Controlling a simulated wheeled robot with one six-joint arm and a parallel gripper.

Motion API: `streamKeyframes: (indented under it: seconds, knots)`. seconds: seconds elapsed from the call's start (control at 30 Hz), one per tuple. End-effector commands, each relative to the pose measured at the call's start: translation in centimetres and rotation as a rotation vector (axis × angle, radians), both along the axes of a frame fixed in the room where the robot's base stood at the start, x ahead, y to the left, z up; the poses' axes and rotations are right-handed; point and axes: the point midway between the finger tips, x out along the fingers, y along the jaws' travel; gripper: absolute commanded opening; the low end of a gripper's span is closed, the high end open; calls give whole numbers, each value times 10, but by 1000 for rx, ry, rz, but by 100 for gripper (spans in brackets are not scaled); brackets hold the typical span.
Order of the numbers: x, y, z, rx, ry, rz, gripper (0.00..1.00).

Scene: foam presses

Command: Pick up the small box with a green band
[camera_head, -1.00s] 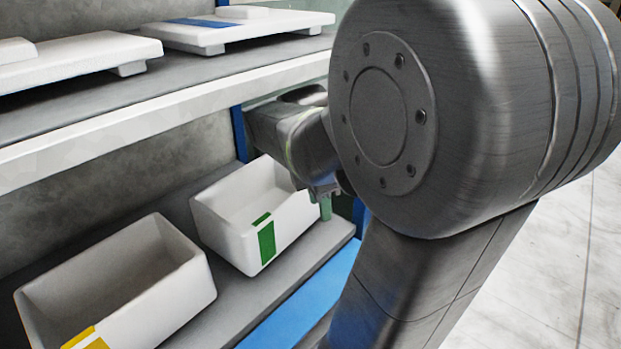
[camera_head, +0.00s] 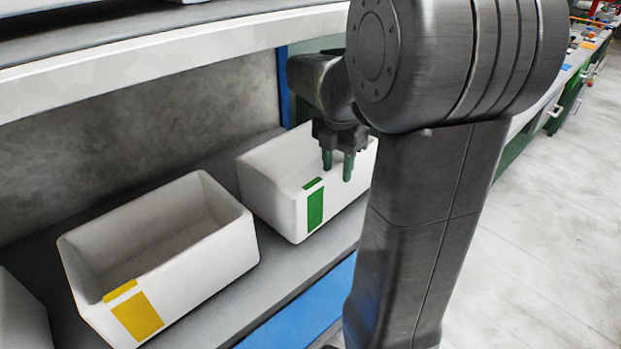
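The small white box with a green band (camera_head: 285,215) stands upright on the lower shelf, open at the top. Its green band (camera_head: 315,208) runs over the rim and down the front wall. My gripper (camera_head: 338,172) is at the right part of this box, near its front rim, with two green fingers pointing down and a gap between them. Whether the fingers touch the wall or straddle it I cannot tell. The right end of the box is hidden behind my arm.
A white box with a yellow band (camera_head: 200,265) stands to the left on the same shelf (camera_head: 285,278). Part of another white box (camera_head: 18,318) shows at the lower left. The upper shelf edge (camera_head: 150,62) runs above. Open floor (camera_head: 540,250) lies to the right.

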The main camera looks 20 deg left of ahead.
Motion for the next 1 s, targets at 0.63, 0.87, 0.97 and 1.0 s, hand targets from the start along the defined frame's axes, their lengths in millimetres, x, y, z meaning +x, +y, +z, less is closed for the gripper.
streamKeyframes:
  seconds: [0.63,0.87,0.97,1.0]
  knots:
    - [1,-3,-55,0,-2,-2,40]
    - [1,-4,-55,0,-2,-2,1]
    - [1,-3,-55,0,-2,-2,0]
    - [1,-3,-55,0,-2,-2,0]
